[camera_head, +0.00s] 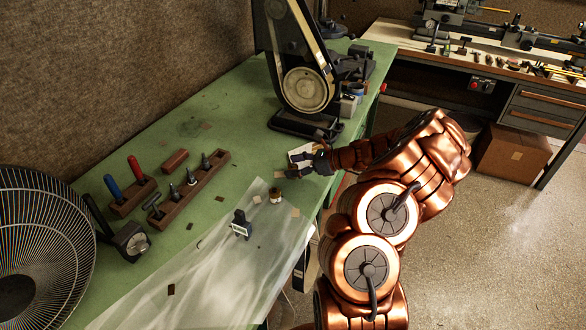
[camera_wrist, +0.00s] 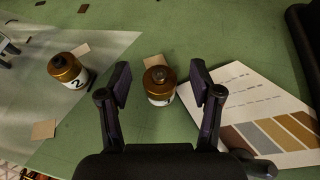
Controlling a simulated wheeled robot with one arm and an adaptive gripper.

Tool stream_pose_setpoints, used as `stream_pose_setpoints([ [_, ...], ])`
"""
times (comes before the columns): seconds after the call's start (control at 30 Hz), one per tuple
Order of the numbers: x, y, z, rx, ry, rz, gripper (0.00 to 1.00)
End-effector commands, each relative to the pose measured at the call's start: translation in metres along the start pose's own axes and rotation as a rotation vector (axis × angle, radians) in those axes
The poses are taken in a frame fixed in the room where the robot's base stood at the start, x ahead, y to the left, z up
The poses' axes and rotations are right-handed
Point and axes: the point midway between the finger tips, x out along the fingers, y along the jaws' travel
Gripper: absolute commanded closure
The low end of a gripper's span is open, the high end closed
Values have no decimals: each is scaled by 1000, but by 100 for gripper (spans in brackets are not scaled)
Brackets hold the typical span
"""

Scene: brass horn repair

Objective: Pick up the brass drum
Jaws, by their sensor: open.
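Two small brass-coloured drums with pale labels stand on the green bench. One drum (camera_wrist: 158,85) is between the spread fingertips of my gripper (camera_wrist: 160,82) in the wrist view, with gaps on both sides. The other drum (camera_wrist: 67,70), marked "2", stands to the left, outside the fingers; it also shows in the head view (camera_head: 275,196). My gripper (camera_head: 302,165) is open and empty, low over the bench in the head view, where it hides most of the nearer drum. I cannot tell whether the fingers are level with this drum.
A white card with colour swatches (camera_wrist: 262,112) lies right of the fingers, partly behind the right one. A translucent sheet (camera_head: 190,285) covers the near bench, with a small black device (camera_head: 241,225) on it. A belt machine (camera_head: 305,85) stands just behind. Wooden tool racks (camera_head: 190,190) sit left.

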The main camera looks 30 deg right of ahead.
Motion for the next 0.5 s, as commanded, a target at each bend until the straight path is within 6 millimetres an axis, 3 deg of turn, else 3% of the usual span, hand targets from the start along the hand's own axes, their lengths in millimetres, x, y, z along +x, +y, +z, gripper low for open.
stream_pose_setpoints([
  [0.33, 6, 0, 0, -1, -1, 0, 37],
  [0.5, 6, 0, 0, -1, -1, 0, 54],
])
